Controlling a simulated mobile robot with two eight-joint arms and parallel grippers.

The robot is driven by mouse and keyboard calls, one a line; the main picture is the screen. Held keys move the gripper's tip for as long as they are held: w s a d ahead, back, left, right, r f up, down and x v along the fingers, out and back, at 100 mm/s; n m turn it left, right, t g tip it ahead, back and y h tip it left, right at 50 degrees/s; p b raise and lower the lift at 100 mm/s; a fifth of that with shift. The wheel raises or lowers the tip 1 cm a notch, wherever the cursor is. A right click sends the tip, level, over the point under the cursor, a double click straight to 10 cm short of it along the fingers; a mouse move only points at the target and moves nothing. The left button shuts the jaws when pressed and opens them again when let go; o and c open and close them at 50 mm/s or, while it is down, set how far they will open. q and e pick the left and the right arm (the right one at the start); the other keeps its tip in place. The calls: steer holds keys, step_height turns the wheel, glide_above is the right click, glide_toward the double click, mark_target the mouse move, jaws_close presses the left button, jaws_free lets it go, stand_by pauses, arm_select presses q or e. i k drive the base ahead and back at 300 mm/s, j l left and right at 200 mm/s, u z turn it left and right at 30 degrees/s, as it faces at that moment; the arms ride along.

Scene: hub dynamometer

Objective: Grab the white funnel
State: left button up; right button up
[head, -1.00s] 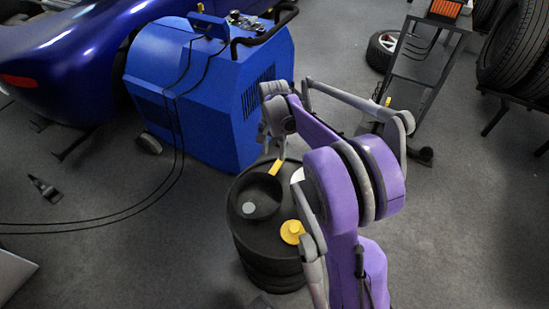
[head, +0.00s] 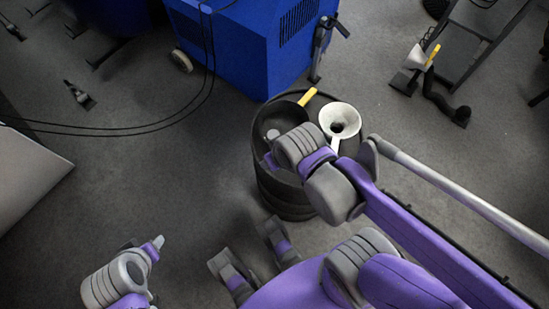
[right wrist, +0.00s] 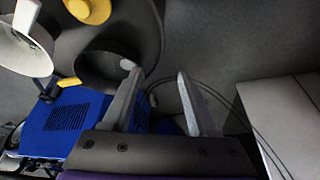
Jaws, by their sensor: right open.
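The white funnel (head: 340,118) sits on top of a black drum, with its wide mouth up. It also shows at the upper left edge of the right wrist view (right wrist: 22,48). My right arm reaches over the drum from the right, with its wrist just left of and in front of the funnel. My right gripper (right wrist: 157,75) is open and empty, with the funnel outside its fingers to the left. Its fingertips are hidden in the head view. My left gripper (head: 157,242) is at the lower left, away from the drum; its jaw opening cannot be made out.
A yellow round object (right wrist: 90,8) is also there. A blue machine (head: 240,45) stands behind. Cables cross the floor at left, near a grey panel (head: 25,165).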

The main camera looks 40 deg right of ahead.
mark_target(347, 112)
steer(key=z, duration=1.95)
steer(key=k+l+u, duration=0.1)
steer(key=k+l, duration=0.15)
steer(key=k, duration=0.1)
